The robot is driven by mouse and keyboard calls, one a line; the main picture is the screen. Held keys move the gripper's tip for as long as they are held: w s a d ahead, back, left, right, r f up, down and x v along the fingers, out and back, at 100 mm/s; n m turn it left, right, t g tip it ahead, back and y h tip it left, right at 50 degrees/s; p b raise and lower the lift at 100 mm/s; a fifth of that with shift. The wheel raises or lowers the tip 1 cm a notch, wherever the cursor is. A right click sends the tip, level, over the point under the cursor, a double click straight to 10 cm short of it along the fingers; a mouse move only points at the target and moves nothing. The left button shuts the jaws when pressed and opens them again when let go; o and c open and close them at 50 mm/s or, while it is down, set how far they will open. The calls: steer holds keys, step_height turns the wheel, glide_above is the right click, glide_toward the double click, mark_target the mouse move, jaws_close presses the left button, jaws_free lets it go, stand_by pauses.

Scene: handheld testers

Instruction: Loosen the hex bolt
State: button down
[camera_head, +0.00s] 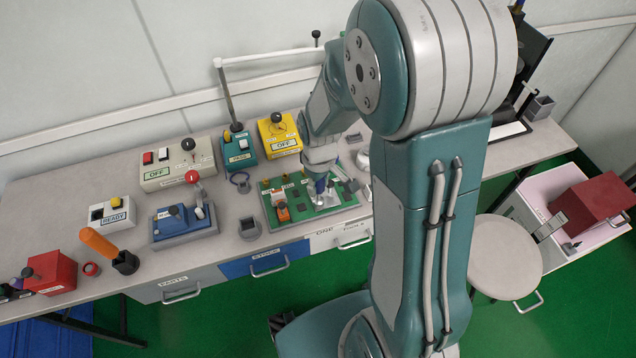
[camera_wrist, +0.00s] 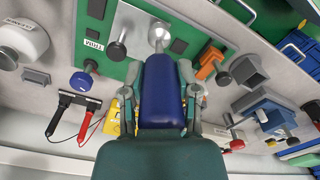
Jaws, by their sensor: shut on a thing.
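My gripper (camera_wrist: 158,78) is shut on a blue tool handle (camera_wrist: 162,95) in the wrist view. The blue also shows in the head view (camera_head: 320,186), under my gripper (camera_head: 321,172). The tool points at the green board (camera_head: 341,207), over its light grey plate (camera_wrist: 137,22). A round silver metal piece (camera_wrist: 159,36) shows at the tool's far end, at the plate. I cannot tell whether it is the tool's socket or the hex bolt's head, nor whether the two touch. No hex shape can be made out.
A dark knob (camera_wrist: 117,50), an orange switch (camera_wrist: 210,62) and a blue knob (camera_wrist: 80,83) stand close around the tool. Red and black probes (camera_wrist: 70,115) lie beside the board. Yellow (camera_head: 279,135) and teal (camera_head: 238,151) boxes stand behind it.

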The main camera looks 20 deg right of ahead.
steer(key=n, duration=0.5)
steer(key=shift+n, duration=0.3)
steer(key=n, duration=0.6)
steer(key=shift+s, duration=0.1)
steer(key=shift+r, duration=0.1)
steer(key=shift+r, duration=1.75)
